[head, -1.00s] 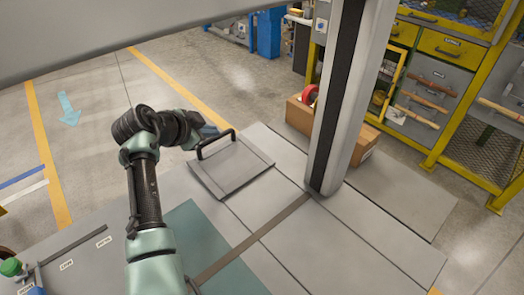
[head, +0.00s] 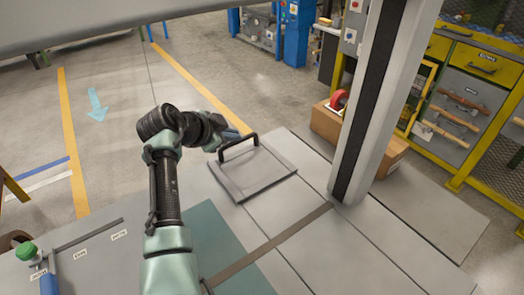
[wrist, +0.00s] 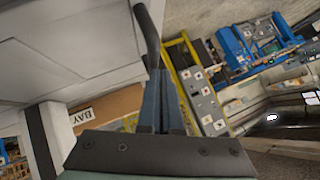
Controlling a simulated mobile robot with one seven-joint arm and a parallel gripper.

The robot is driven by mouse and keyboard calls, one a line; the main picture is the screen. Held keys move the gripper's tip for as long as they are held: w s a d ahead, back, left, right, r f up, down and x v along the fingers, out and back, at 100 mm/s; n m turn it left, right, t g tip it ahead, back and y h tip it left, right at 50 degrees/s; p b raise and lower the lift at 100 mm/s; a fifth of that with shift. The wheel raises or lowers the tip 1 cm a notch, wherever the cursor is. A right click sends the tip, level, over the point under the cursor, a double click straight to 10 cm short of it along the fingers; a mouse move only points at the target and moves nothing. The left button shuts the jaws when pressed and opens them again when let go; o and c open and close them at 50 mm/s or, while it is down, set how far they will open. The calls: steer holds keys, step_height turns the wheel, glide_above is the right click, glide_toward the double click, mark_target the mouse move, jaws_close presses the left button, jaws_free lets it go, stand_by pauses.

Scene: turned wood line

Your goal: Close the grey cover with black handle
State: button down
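The grey cover (head: 240,180) is a square grey panel with a raised rim, on the grey top in the middle of the head view. I cannot tell how far it is tilted. Its black handle (head: 240,146) is a bar along the far left edge. My gripper (head: 232,133) is at the handle, partly hidden behind it and my wrist. In the wrist view my gripper's blue-grey fingers (wrist: 165,80) are close together, and the black handle (wrist: 148,35) runs into their tips. They look shut on it. A large grey panel fills the upper left of that view.
A yellow-framed rack (head: 465,100) stands at right. A green-capped bottle (head: 27,251) is at lower left.

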steer(key=shift+f, duration=0.1)
steer(key=p+v, duration=0.1)
steer(key=v, duration=1.2)
